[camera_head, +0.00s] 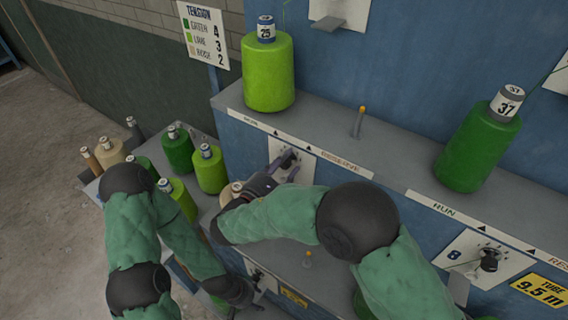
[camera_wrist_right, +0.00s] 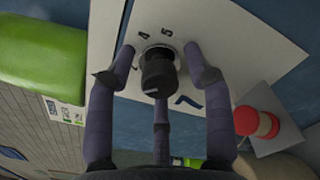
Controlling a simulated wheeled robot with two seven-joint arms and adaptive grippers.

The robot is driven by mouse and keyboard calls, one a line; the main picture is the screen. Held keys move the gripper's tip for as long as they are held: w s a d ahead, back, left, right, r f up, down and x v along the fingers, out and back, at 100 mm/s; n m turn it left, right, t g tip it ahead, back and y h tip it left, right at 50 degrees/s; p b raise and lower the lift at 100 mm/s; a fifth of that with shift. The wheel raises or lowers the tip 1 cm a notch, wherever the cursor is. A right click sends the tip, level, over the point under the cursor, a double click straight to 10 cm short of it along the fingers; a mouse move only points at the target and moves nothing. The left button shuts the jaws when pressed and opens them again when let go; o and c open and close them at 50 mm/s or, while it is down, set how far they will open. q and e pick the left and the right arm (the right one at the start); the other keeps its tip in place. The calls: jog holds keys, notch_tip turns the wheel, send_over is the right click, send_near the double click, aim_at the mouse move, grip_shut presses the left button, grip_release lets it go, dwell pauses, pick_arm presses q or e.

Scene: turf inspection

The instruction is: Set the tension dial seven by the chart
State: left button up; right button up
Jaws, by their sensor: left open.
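Dial seven is a black knob (camera_wrist_right: 157,72) on a white plate (camera_wrist_right: 240,50) marked with a large blue 7 and small numbers 4 and 5; its pointer setting is unclear. My right gripper (camera_head: 288,160) is at this plate, fingers open around the knob with gaps on both sides in the wrist view. The tension chart (camera_head: 205,35) at the upper left lists green 4, lime 3, beige 2. A lime cone (camera_head: 268,75) with a top labelled 25 stands above the plate, over the RUN mark. My left gripper (camera_head: 240,292) is low, near a lower dial plate (camera_head: 266,281).
A dark green cone (camera_head: 478,150) labelled 37 stands on the shelf at right, above dial plate 8 (camera_head: 478,258). An empty peg (camera_head: 359,122) stands at RESERVE. Several green, lime and beige cones (camera_head: 178,150) crowd the lower left stand. A red part (camera_wrist_right: 257,122) sits beside the plate.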

jog(key=v, duration=0.7)
jog(key=shift+s+a, duration=0.2)
jog(key=shift+s, duration=0.05)
dwell(0.6)
